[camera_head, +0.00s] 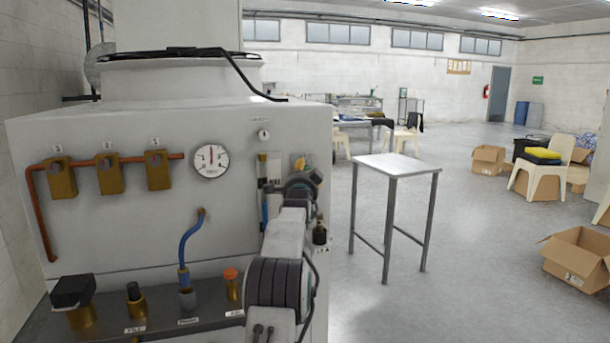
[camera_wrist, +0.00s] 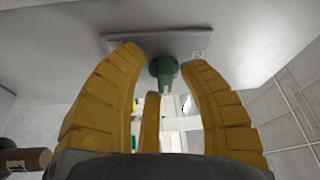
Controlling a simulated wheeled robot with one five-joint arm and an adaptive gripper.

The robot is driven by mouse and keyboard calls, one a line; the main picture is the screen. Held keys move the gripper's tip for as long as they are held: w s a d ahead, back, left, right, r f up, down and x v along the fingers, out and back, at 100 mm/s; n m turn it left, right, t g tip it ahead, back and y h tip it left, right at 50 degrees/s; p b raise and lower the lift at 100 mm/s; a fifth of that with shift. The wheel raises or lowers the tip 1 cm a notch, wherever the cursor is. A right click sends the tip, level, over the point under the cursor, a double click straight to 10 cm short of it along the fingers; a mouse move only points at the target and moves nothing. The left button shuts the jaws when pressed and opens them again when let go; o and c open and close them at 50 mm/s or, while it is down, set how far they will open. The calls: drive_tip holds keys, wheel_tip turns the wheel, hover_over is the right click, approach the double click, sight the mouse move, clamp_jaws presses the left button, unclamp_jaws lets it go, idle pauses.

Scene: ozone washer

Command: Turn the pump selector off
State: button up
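A green knob (camera_wrist: 163,70), which looks like the pump selector, sticks out from a pale plate (camera_wrist: 119,42) on the grey washer panel in the wrist view. My gripper (camera_wrist: 162,62) has yellow fingers spread apart, one on each side of the knob and a third below it. Gaps show between the side fingers and the knob, so it does not look gripped. In the head view my gripper (camera_head: 299,164) shows only as a bit of yellow behind my arm, at the right part of the washer's front (camera_head: 110,220). The knob is hidden there.
The washer front carries a round gauge (camera_head: 210,160), brass valves (camera_head: 109,173) on a copper pipe and a blue hose (camera_head: 188,247). A small table (camera_head: 396,165) stands to the right. Cardboard boxes (camera_head: 582,262) lie farther right, with open floor between.

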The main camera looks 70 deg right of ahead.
drive_tip(key=shift+o, duration=0.8)
drive_tip(key=shift+s+a, duration=0.1)
drive_tip(key=shift+a, duration=0.05)
drive_tip(key=v, duration=1.1)
drive_tip(key=shift+a, duration=0.3)
drive_tip(key=shift+s, duration=0.1)
